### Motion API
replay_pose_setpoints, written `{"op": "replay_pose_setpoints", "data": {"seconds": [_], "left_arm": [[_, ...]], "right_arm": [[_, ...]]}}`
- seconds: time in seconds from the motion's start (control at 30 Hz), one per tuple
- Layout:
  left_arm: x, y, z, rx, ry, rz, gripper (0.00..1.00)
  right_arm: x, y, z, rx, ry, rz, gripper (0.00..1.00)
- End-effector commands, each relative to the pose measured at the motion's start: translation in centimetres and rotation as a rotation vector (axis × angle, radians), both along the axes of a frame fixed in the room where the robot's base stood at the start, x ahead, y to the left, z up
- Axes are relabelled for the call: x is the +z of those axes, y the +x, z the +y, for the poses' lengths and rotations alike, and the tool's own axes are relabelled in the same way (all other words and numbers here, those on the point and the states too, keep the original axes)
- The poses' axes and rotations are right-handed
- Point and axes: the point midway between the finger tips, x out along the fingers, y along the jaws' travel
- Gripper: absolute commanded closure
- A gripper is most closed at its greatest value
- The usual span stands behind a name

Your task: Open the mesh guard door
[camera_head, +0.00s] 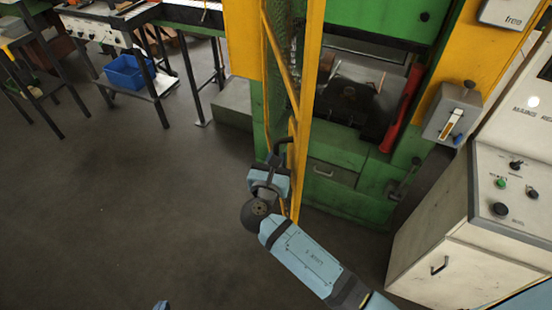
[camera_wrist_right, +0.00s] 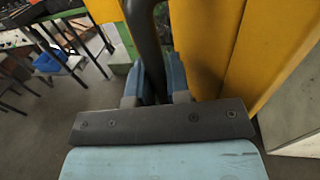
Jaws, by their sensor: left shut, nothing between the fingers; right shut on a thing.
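The mesh guard door, with its yellow frame (camera_head: 308,90), stands swung out from the green machine and is seen nearly edge-on in the head view. The machine's dark opening shows to its right. My right gripper (camera_head: 278,160) is shut on the door's dark bar handle (camera_head: 285,140). In the right wrist view the handle (camera_wrist_right: 146,45) runs between the blue fingers (camera_wrist_right: 160,80), beside the yellow frame (camera_wrist_right: 210,40). Only the blue tip of my left gripper (camera_head: 161,305) shows at the bottom edge of the head view, shut, empty and well away from the door.
A grey control cabinet (camera_head: 470,215) with knobs stands at the right. A red bar (camera_head: 403,105) is by the machine opening. Benches and a blue bin (camera_head: 128,72) are at the upper left. The floor (camera_head: 130,200) left of the door is clear.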

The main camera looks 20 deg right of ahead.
Motion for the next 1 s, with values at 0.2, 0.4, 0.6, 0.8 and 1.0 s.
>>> {"op": "replay_pose_setpoints", "data": {"seconds": [0.2, 0.4, 0.6, 0.8, 1.0], "left_arm": [[0.0, -0.02, -0.02, 0.001, -0.001, 0.0, 1.0], [-0.01, -0.01, -0.01, 0.001, -0.001, 0.0, 1.0], [-0.02, -0.01, -0.01, 0.001, -0.001, 0.0, 1.0], [-0.05, -0.02, 0.0, 0.001, -0.001, 0.001, 1.0], [-0.28, -0.02, 0.08, -0.001, 0.001, 0.001, 1.0]], "right_arm": [[0.04, 0.02, 0.03, 0.001, -0.001, 0.0, 1.0], [0.02, 0.02, 0.03, 0.001, -0.001, 0.001, 0.74], [0.0, 0.01, 0.02, 0.0, 0.0, 0.0, 0.59], [-0.02, -0.02, 0.01, 0.0, 0.0, 0.0, 0.59], [-0.09, -0.13, 0.01, 0.0, -0.001, 0.001, 0.59]]}}
